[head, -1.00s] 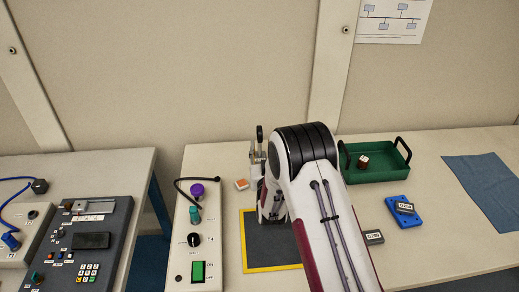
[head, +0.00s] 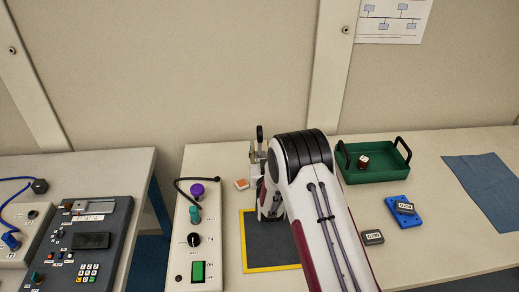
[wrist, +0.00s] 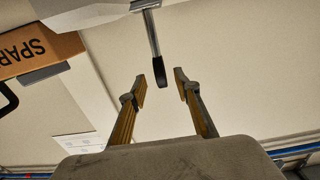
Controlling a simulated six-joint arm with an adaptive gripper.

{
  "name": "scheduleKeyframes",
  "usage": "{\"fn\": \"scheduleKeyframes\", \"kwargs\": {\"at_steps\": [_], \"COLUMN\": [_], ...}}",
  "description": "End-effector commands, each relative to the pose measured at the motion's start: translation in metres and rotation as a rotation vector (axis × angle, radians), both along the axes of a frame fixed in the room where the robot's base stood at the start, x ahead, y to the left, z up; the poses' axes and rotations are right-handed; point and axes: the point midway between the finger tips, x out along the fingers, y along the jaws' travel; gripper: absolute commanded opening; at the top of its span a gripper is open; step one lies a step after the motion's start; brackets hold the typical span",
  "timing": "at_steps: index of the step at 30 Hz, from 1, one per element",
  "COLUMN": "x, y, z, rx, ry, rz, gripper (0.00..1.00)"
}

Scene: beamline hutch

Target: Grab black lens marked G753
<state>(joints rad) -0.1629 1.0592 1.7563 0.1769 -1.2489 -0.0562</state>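No label reading G753 is legible in these frames. In the head view, a dark grey block (head: 373,237) with a small pale label lies on the table right of my arm. A second dark labelled piece (head: 405,207) sits on a blue holder (head: 398,218); neither label can be read surely. My gripper (wrist: 160,86) is open and empty in the wrist view, its two yellowish fingers apart. A metal rod with a black grip (wrist: 159,72) shows beyond and between the fingertips. In the head view my arm mostly hides the gripper.
A green tray (head: 377,176) holds a small brown item (head: 363,161). A yellow-edged dark mat (head: 268,246) lies left of my arm, beside a switch box (head: 195,240). A blue cloth (head: 488,180) lies right. An orange sign or box (wrist: 38,46) shows in the wrist view.

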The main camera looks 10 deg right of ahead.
Motion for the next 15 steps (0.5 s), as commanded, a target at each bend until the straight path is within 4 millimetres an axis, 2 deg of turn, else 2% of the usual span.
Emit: {"fn": "scheduleKeyframes", "kwargs": {"at_steps": [15], "x": [0.041], "y": [-0.001], "z": [0.000], "rx": [-0.001], "ry": [-0.001], "rz": [0.000], "gripper": [0.32]}}
